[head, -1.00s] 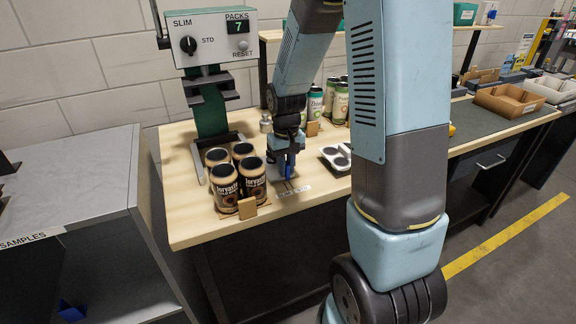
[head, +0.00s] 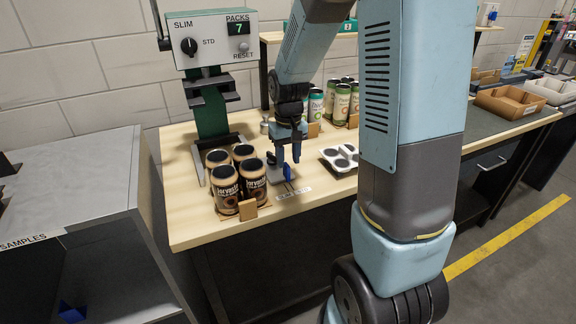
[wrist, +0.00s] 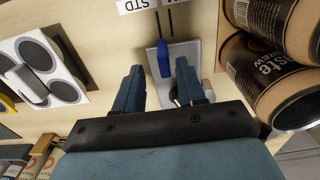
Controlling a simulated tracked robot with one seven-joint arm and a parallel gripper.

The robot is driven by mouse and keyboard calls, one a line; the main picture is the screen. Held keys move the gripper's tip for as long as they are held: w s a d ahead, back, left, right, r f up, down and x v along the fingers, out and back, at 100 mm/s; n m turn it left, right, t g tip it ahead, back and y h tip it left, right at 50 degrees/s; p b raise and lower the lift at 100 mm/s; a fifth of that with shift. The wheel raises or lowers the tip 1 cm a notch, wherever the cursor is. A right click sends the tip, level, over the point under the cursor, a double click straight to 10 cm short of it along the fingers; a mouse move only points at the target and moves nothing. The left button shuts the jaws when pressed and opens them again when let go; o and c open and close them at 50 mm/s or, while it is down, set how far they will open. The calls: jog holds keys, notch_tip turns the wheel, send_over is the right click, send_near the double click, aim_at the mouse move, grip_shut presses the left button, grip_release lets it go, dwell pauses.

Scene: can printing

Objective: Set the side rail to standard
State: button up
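The side rail is a flat grey slide plate (wrist: 181,52) with an upright blue handle (wrist: 164,60), on the bench beside the dark cans. In the wrist view the handle appears about in line with the left of two black marks, by the STD label (wrist: 135,5). In the head view the handle (head: 287,169) stands just below my gripper (head: 288,157). In the wrist view my gripper (wrist: 158,68) is open, its fingers apart on either side of the handle, with gaps showing. The second label is cut off at the top edge.
Several dark cans (head: 226,188) stand left of the rail, with a small wooden block (head: 248,209) in front. A white tray with dark round pads (head: 341,157) lies to the right. The green press (head: 210,105) stands behind, its dial between SLIM and STD and its display reading 7.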

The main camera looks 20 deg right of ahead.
notch_tip(320, 180, up, 10)
dwell(0.4)
jog(key=shift+r, duration=0.1)
jog(key=s+r+t, duration=0.2)
jog(key=s+r, duration=0.1)
jog(key=s, duration=0.3)
jog(key=s+r+t, duration=0.1)
jog(key=s+r, duration=0.3)
jog(key=s, duration=0.3)
jog(key=s+r+m+t, duration=0.1)
jog(key=s+r+t, duration=0.1)
jog(key=s+r, duration=0.2)
jog(key=shift+s+d+t, duration=0.2)
jog(key=shift+s+t, duration=0.1)
jog(key=shift+s, duration=1.4)
dwell(0.3)
